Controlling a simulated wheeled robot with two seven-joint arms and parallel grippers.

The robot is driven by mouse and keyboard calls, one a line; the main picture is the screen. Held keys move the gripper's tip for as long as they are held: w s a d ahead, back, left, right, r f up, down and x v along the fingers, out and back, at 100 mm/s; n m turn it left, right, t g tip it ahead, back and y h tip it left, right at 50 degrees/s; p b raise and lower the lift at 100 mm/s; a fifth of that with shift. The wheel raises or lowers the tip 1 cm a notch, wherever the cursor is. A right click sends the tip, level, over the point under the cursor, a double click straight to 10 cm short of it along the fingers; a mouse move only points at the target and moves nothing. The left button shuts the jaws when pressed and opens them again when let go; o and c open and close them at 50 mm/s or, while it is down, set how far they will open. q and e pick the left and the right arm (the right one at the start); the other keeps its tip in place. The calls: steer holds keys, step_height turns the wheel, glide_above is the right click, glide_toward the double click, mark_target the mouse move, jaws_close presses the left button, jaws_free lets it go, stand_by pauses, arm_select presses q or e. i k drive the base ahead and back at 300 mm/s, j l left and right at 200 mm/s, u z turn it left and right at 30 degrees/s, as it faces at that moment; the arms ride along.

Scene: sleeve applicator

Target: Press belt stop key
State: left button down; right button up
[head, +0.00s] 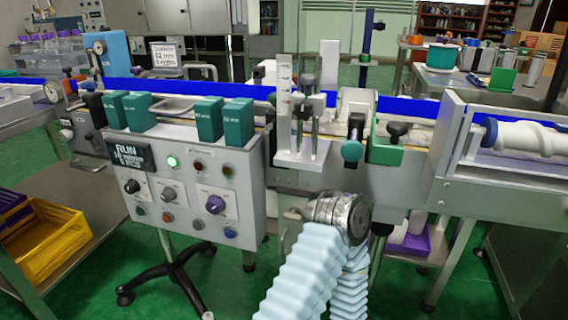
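The grey control panel (188,187) faces me on the left half of the head view, below the conveyor. Its dark display (131,156) reads RUN, with smaller text below. The bottom row holds small round keys, including a reddish one (167,216) and a blue one (230,232). Key labels are too small to read, so I cannot tell which is the belt stop key.
Green blocks (239,122) stand along the ledge above the panel. A yellow crate (45,247) sits at lower left. The space before the panel looks clear.

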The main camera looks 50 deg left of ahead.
mark_target(166, 218)
steer(key=u, duration=2.45)
